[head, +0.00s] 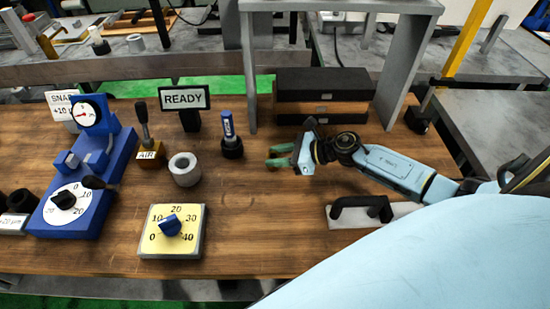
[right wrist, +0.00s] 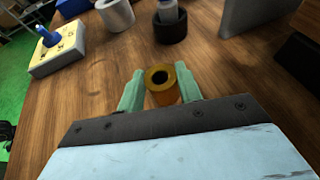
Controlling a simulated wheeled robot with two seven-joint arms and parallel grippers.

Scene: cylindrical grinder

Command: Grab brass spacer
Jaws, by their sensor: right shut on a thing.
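The brass spacer (right wrist: 162,94) is a short golden cylinder with a dark round hole in its top, seen in the right wrist view. It sits between the two green fingers of my right gripper (right wrist: 161,92), which is shut on it. In the head view my right gripper (head: 279,156) reaches in from the right, low over the wooden bench; I cannot make out the spacer there. I cannot tell whether the spacer touches the bench. My left gripper is not in view.
A grey ring (head: 185,174) and a blue-capped marker in a black holder (head: 232,148) stand left of the gripper. A yellow dial plate (head: 150,245) is nearer. Stacked dark blocks (head: 324,84) stand behind under a grey frame (head: 393,72). A black-handled plate (head: 340,218) lies nearer right.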

